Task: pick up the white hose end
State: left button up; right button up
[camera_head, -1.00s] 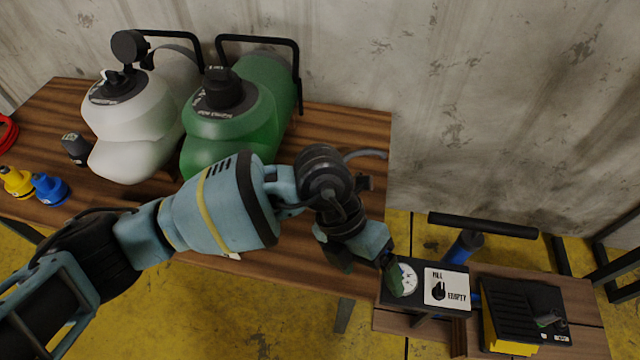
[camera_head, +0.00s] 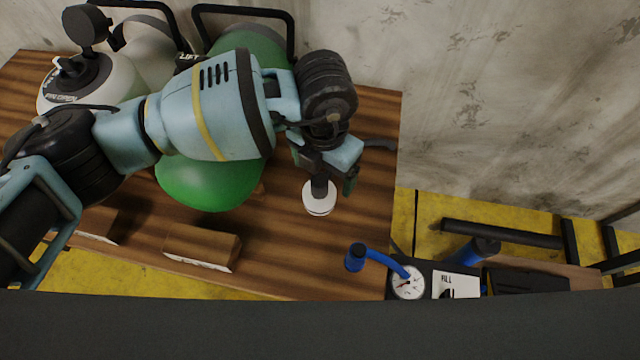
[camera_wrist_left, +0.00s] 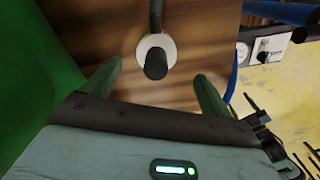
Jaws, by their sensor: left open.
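The white hose end (camera_head: 318,200) is a white round collar with a black stub, near the right end of the wooden table. In the left wrist view the white hose end (camera_wrist_left: 168,43) shows as a white ring around a black tip, with a dark hose running up from it. My left gripper (camera_head: 323,172) is right at it in the head view. In the wrist view my left gripper (camera_wrist_left: 160,76) is open, with one green finger on each side of the black tip. I see no clear contact. My right gripper is not in view.
A green tank (camera_head: 205,185) and a white tank (camera_head: 90,85) stand on the table (camera_head: 280,255), left of and behind my gripper. At the lower right are a gauge (camera_head: 407,282), a blue hose (camera_head: 382,260) and a FILL panel (camera_head: 455,284). A wall closes the back.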

aim_at(319, 180)
pick_arm(q)
jog(key=shift+f, duration=0.8)
jog(key=f, duration=0.4)
jog(key=shift+s+a+f+b, duration=0.1)
jog(key=shift+a+b, duration=0.25)
jog(key=shift+f, duration=0.25)
jog(key=c, duration=1.1)
jog(key=shift+r, duration=0.6)
notch_tip(319, 180, up, 9)
jog(key=shift+p, duration=0.65)
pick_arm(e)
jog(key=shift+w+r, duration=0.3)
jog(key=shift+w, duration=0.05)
